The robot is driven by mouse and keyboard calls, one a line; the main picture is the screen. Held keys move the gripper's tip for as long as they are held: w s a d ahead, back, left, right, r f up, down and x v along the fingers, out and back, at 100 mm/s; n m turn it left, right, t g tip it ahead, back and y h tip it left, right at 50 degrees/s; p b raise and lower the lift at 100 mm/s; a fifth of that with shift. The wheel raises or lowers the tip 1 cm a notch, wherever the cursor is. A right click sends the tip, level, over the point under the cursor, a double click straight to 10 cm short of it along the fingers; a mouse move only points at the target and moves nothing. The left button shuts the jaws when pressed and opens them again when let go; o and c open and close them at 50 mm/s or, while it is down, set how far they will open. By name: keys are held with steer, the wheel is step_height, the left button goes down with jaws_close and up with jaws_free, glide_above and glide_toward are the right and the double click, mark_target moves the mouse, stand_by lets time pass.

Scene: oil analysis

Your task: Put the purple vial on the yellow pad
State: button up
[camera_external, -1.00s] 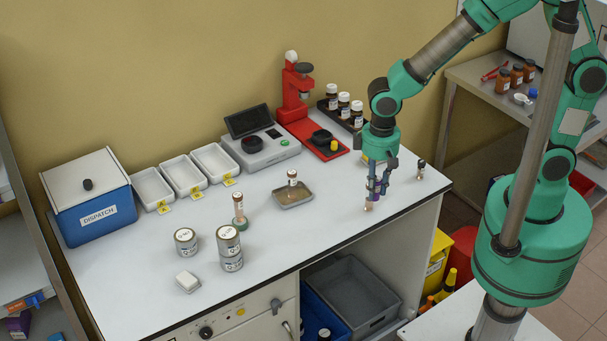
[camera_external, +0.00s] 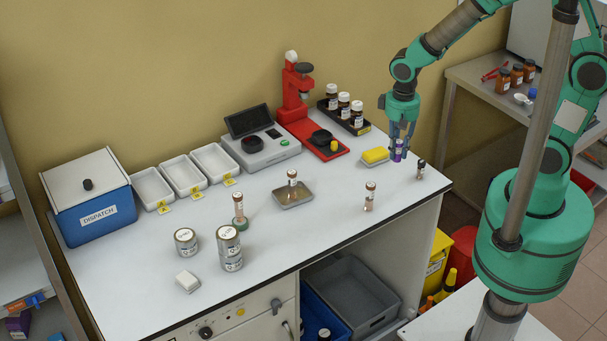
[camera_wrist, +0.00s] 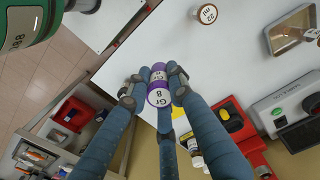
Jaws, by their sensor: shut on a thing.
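The purple vial (camera_external: 399,150) is between the fingers of my gripper (camera_external: 400,146), which is shut on it. In the wrist view the purple vial (camera_wrist: 158,93), with a white label, shows between the blue fingers (camera_wrist: 153,88). The yellow pad (camera_external: 375,155) lies on a small pale base near the back of the bench. My gripper and the vial are just right of the pad in the outside view. I cannot tell the exact gap between the vial and the bench.
A dark-capped vial (camera_external: 420,169) stands right of my gripper near the bench edge. A brown-topped vial (camera_external: 370,197) stands in front of the pad. A rack of bottles (camera_external: 344,110) and a red stand (camera_external: 297,95) are behind to the left. Open bench lies left of that vial.

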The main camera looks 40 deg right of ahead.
steer(key=w+d+m+p, duration=0.1)
steer(key=w+d+m, duration=0.15)
steer(key=d, duration=0.95)
steer(key=f, duration=0.5)
steer(key=shift+s+a, duration=0.35)
steer(key=shift+a, duration=0.05)
glide_above(376, 152)
steer(key=shift+s+d+f+b, duration=0.1)
steer(key=shift+s+f+b, duration=0.25)
steer(key=shift+f, duration=0.35)
steer(key=shift+w, duration=0.1)
steer(key=shift+w, duration=0.25)
steer(key=shift+f, duration=1.8)
steer(key=shift+f+b, duration=0.2)
steer(key=shift+b, duration=0.1)
